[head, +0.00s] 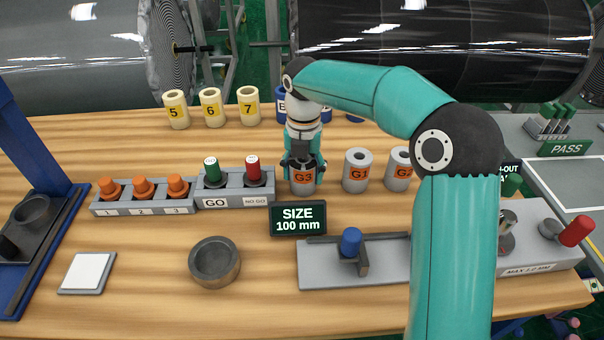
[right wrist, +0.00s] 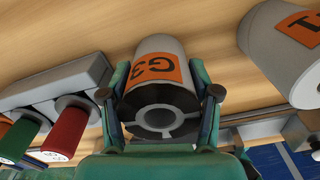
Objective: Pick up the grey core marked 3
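The grey core marked G3 (head: 303,180), with an orange label, stands upright on the wooden table behind the SIZE sign. It also shows in the right wrist view (right wrist: 160,88), its hollow end facing the camera. My right gripper (head: 303,172) is above it, pointing down, with one finger on each side of the core. In the right wrist view my right gripper (right wrist: 160,95) has its fingers very close to the core's sides; whether they press on it is unclear. My left gripper is out of view.
Core G1 (head: 356,170) stands close to the right, with G2 (head: 398,168) beyond it. The GO/NO GO block (head: 235,200) is close on the left. The SIZE sign (head: 298,219) stands in front. Yellow cores (head: 211,107) stand behind left.

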